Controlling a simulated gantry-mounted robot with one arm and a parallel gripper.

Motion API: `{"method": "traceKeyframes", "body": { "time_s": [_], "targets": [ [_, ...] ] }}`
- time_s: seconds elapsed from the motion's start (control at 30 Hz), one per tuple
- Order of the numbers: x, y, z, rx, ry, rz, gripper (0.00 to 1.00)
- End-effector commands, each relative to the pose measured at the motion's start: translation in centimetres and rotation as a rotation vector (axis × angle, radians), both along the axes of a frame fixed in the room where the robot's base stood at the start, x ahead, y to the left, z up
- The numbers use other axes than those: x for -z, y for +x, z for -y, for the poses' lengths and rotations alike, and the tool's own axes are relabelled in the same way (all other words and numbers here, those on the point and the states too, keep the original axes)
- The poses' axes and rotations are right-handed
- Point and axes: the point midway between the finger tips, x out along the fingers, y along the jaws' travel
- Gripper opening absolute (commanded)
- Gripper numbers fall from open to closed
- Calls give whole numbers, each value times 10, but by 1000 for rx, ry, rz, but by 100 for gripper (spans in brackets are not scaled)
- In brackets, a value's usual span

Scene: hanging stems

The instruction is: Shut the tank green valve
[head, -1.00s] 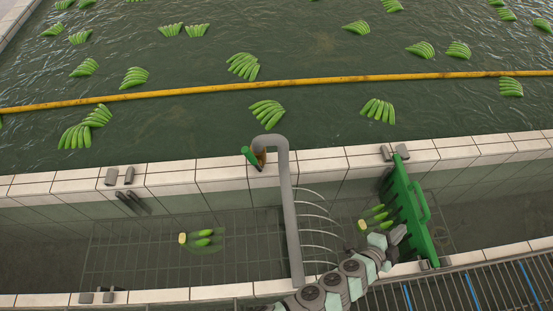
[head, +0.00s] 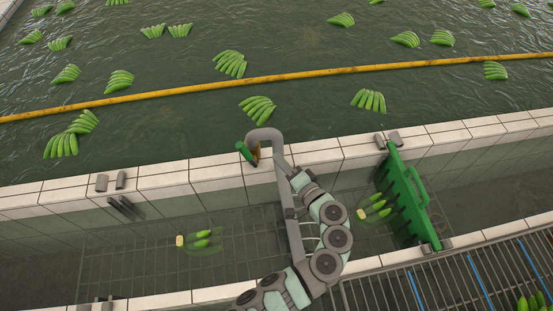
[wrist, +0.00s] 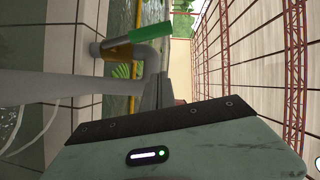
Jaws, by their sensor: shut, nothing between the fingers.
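The green valve handle (head: 245,152) sits on a brass-coloured fitting beside the bent end of the grey pipe (head: 266,134), above the tiled wall. In the wrist view the green handle (wrist: 165,40) sticks out at a slant from the brass body (wrist: 122,52). My gripper (head: 290,170) is just right of the pipe's bend, a short way right of the handle and apart from it. In the wrist view my gripper's dark fingers (wrist: 152,92) are together and empty, below the handle in the picture. My arm hides part of the upright pipe.
A green slotted gate (head: 405,195) stands across the channel on the right. Green banana bunches (head: 258,107) float in the tank beyond the tiled wall (head: 165,183). A yellow boom (head: 290,78) crosses the water. A metal rack (head: 450,285) lies at lower right.

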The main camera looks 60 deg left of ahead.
Motion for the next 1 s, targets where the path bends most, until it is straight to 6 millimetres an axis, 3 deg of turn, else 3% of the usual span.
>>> {"method": "traceKeyframes", "body": {
  "time_s": [0.2, 0.4, 0.5, 0.7, 1.0],
  "targets": [
    [1, -3, -47, -5, 0, 0, 0],
    [7, -6, -79, 2, -2, -1, 0],
    [12, -23, -79, 4, -2, -1, 0],
    [18, -39, -82, 3, 0, -1, 0],
    [21, -41, -82, 4, -1, 2, 0]
  ]
}}
